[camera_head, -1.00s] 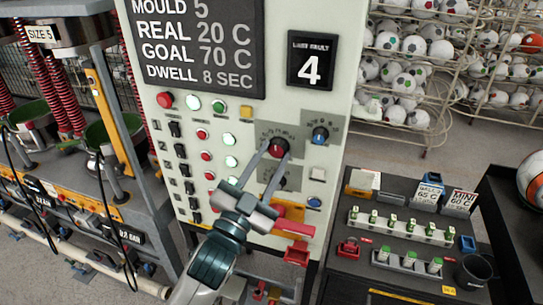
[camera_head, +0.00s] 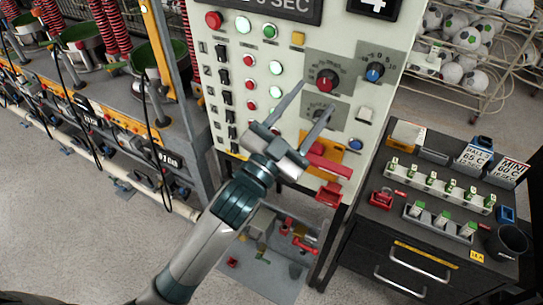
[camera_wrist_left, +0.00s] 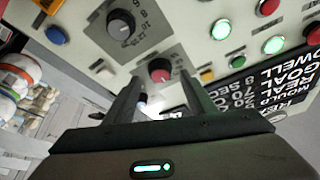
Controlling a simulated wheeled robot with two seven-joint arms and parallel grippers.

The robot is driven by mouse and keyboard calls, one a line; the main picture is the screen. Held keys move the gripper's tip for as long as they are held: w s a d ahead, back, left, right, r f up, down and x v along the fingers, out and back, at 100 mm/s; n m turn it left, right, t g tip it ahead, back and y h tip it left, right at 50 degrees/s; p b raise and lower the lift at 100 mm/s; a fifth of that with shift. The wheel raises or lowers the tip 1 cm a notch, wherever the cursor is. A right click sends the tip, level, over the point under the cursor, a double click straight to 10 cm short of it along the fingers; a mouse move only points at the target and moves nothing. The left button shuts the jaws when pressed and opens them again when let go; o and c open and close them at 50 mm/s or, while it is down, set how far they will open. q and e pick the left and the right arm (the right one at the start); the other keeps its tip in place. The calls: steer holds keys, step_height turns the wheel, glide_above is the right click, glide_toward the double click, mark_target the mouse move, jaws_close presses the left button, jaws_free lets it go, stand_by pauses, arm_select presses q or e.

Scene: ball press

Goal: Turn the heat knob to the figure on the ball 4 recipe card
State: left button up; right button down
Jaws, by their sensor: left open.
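A red knob (camera_head: 327,79) sits on a grey dial plate on the pale panel; the wrist view shows it too (camera_wrist_left: 160,70), just beyond my fingertips. A blue knob (camera_head: 375,71) is to its right. A dark knob (camera_head: 322,113) is below it, partly behind a finger; it is clear in the wrist view (camera_wrist_left: 120,25). Which one is labelled heat is not legible. My left gripper (camera_head: 318,95) is open and empty, slightly below the red knob and apart from it. Two recipe cards stand at right, one reading 65 C (camera_head: 474,158), one MINI 60 C (camera_head: 507,170). The 65 C card's name is unclear.
Lit buttons and black switches (camera_head: 222,76) fill the panel's left. A red handle (camera_head: 328,165) juts out below the knobs. A dark cabinet (camera_head: 395,235) with small racks stands at right. Ball racks (camera_head: 470,50) are behind; press machines stand at left.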

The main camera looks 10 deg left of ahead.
arm_select(q)
steer(key=b+v, duration=0.2)
steer(key=v, duration=1.2)
steer(key=shift+w, duration=0.1)
